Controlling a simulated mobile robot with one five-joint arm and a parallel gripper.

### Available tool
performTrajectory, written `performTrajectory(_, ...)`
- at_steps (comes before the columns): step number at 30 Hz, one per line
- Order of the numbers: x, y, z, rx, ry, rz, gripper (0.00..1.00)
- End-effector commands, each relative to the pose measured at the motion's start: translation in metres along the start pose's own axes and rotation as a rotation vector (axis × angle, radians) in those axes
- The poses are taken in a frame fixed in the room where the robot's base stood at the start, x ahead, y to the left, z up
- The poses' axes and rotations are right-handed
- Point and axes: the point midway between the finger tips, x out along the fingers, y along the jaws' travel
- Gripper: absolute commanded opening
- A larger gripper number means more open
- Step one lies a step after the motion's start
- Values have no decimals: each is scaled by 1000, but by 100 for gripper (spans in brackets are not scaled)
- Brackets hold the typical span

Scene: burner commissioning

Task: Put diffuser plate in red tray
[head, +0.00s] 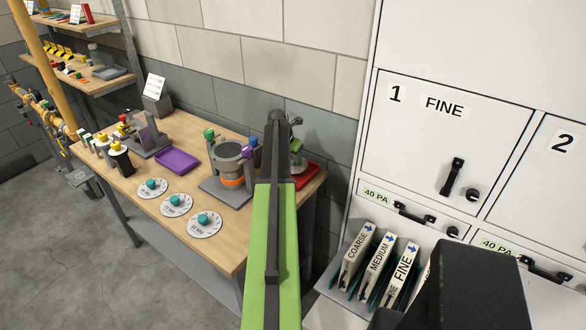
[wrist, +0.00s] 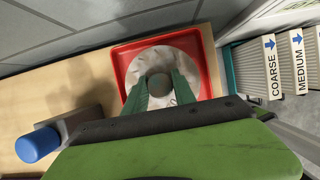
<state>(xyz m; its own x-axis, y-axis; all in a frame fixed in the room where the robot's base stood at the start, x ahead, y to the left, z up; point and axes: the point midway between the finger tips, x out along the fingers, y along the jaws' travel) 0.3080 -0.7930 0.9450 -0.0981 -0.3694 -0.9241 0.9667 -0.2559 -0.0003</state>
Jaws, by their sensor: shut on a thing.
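The red tray (head: 307,174) sits at the right end of the wooden bench, partly hidden by my arm in the head view. In the wrist view the red tray (wrist: 207,48) surrounds a pale, brown-stained round plate (wrist: 150,57), which I take as the diffuser plate. My gripper (wrist: 160,85) is over the tray, its green fingers shut on the plate's grey-brown knob. The plate lies within the tray's rim as seen from above. I cannot tell whether it touches the tray floor. My arm hides the plate in the head view.
A burner stand (head: 230,165) with an orange ring and a blue-topped post (wrist: 38,145) is left of the tray. Several teal-knobbed discs (head: 176,204) lie along the bench front. A purple tray (head: 177,160) is farther left. A white cabinet (head: 440,140) stands close on the right.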

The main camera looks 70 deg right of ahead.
Motion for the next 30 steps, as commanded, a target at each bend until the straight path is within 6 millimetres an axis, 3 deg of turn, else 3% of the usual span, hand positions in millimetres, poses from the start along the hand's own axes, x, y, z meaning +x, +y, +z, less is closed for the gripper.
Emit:
performTrajectory(7, 39, 0, -16, 0, 0, 0, 0)
performTrajectory(18, 39, 0, -17, -1, 0, 1, 0)
performTrajectory(19, 38, 0, -16, -1, 0, 1, 36)
performTrajectory(21, 37, 0, -16, -1, 0, 1, 45)
performTrajectory(23, 37, 0, -16, -1, 0, 1, 53)
performTrajectory(30, 37, 1, -16, -1, 0, 1, 53)
